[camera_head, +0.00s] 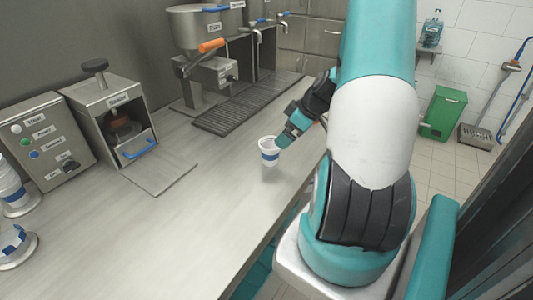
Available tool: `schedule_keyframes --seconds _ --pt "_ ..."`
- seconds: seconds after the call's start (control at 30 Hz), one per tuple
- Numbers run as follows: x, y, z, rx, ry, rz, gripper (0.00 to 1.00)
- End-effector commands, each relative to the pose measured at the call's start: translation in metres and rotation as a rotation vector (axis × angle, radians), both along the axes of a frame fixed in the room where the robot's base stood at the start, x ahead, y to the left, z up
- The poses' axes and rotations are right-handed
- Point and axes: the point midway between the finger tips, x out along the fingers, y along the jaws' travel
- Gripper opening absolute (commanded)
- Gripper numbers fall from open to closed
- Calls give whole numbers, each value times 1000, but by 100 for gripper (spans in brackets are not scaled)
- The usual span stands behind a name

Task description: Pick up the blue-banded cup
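A white cup with a blue band (268,154) is upright at the right part of the counter, its open top toward the camera. My gripper (281,142) reaches it from the right, with its teal fingers against the cup's right side. The cup appears held a little above the counter, with a faint shadow below it. My gripper looks shut on it, though the far finger is partly hidden.
Stacked blue-banded cups (10,186) and another cup stack (13,240) stand at the left edge. A control box (45,143), a steel machine (115,120) and a filler with an orange handle (205,75) stand behind. A drain grate (245,105) lies in front of taps. The front counter is clear.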

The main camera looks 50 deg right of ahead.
Motion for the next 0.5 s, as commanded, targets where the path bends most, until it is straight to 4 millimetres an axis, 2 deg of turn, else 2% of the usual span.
schedule_keyframes --seconds 0.1,0.2,0.5 --pt "11 3 -18 3 1 0 100" --pt "16 3 -28 1 0 -4 100" --pt "32 10 -47 4 3 -3 100"
